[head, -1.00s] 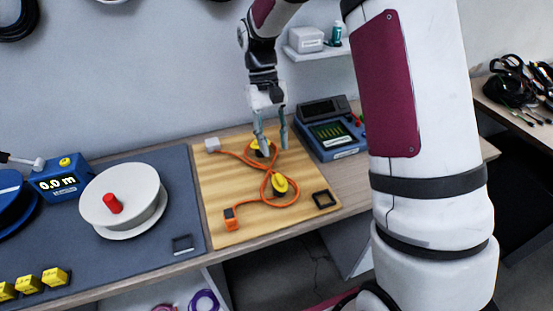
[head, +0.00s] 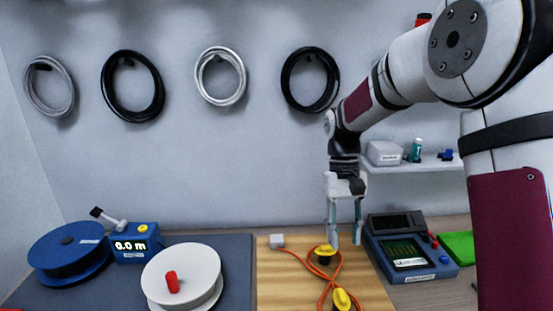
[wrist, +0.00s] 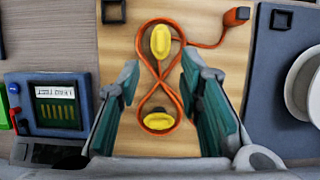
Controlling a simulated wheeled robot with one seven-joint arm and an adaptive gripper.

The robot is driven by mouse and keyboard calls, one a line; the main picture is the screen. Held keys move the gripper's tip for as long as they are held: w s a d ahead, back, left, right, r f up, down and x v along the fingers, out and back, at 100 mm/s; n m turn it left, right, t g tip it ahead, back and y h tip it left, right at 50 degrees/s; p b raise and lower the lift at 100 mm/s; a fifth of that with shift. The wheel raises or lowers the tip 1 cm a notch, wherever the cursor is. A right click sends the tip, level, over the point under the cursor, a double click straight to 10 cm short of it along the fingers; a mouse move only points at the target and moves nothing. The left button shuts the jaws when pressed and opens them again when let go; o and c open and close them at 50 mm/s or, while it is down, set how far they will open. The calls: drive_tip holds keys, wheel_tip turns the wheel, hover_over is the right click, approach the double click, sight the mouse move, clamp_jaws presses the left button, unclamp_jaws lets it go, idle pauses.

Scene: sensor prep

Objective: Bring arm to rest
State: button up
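My gripper (head: 345,238) is open and empty, pointing down above the wooden board (head: 275,290). In the wrist view its two fingers (wrist: 158,105) are well apart, with nothing between the pads. Below it an orange cable (head: 312,270) lies in a figure eight around two yellow-topped posts, the far one (head: 325,251) and the near one (head: 341,297). The cable runs to a white block (head: 277,241) at the board's far left. Its orange end block (wrist: 237,15) shows in the wrist view; the head view cuts off the board's front.
A blue tester (head: 412,262) stands right of the board, near my gripper. A wall shelf (head: 410,168) holds a box and bottle. On the left are a white spool (head: 183,275), a blue spool (head: 68,255) and a length counter (head: 136,243). Coiled cables hang on the wall.

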drive_tip(key=s+r+t, duration=0.4)
drive_tip(key=s+r, duration=0.1)
drive_tip(key=s, duration=0.6)
drive_tip(key=s+r+t, duration=0.5)
drive_tip(key=s+r, duration=0.1)
drive_tip(key=s, duration=0.6)
drive_tip(key=shift+s+d, duration=0.3)
drive_tip(key=shift+d, duration=0.15)
